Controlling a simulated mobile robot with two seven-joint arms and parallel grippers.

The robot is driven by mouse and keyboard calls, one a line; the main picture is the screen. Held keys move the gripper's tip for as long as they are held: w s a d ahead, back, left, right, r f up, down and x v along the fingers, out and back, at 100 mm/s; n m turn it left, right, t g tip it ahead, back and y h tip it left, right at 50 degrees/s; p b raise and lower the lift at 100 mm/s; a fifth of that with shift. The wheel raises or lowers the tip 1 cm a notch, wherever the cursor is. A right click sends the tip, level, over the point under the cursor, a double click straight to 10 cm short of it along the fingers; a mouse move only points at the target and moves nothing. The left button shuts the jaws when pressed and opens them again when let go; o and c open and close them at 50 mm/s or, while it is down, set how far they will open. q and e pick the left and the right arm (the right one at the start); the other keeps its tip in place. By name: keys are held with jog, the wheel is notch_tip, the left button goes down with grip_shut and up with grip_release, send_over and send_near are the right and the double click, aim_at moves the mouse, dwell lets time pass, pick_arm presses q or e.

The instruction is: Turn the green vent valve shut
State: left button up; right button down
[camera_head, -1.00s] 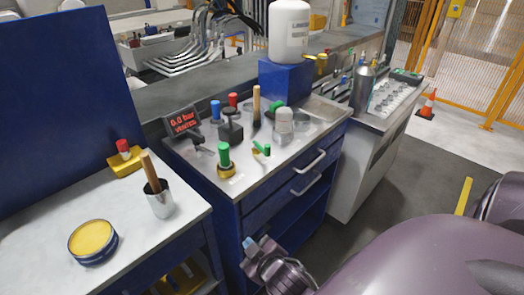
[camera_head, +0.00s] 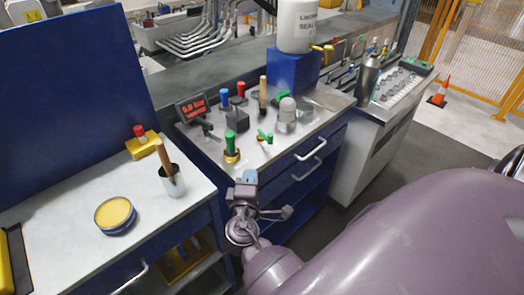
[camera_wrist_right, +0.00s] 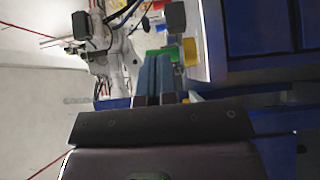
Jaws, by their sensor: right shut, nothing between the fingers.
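A green upright handle on a brass base (camera_head: 231,147) stands near the front edge of the grey bench top. A small green lever valve (camera_head: 265,137) with a brass body is just right of it. I cannot tell which one is the vent valve. My right gripper (camera_head: 248,177) is shut and empty, in front of the bench edge and below the green handle in the head view. In the right wrist view its blue-grey fingers (camera_wrist_right: 154,72) lie together, with green (camera_wrist_right: 153,54) and brass (camera_wrist_right: 190,52) parts beyond them, partly hidden. My left gripper is not in view.
A display (camera_head: 192,108) with red text, a blue handle (camera_head: 224,97), a red handle (camera_head: 241,90) and a clear-domed part (camera_head: 287,110) stand behind. Drawer handles (camera_head: 310,149) jut from the bench front.

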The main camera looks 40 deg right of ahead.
aim_at(271, 140)
jog(key=p+x, duration=0.1)
jog(key=x, duration=0.9)
jog(key=shift+w+p, duration=0.15)
jog(key=shift+p, duration=0.15)
jog(key=d, duration=0.2)
jog(key=shift+d+p, duration=0.25)
jog(key=shift+p, duration=0.05)
jog(key=shift+d, duration=0.55)
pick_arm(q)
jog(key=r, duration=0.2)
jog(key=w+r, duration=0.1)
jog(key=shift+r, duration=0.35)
pick_arm(e)
jog(key=shift+d, duration=0.15)
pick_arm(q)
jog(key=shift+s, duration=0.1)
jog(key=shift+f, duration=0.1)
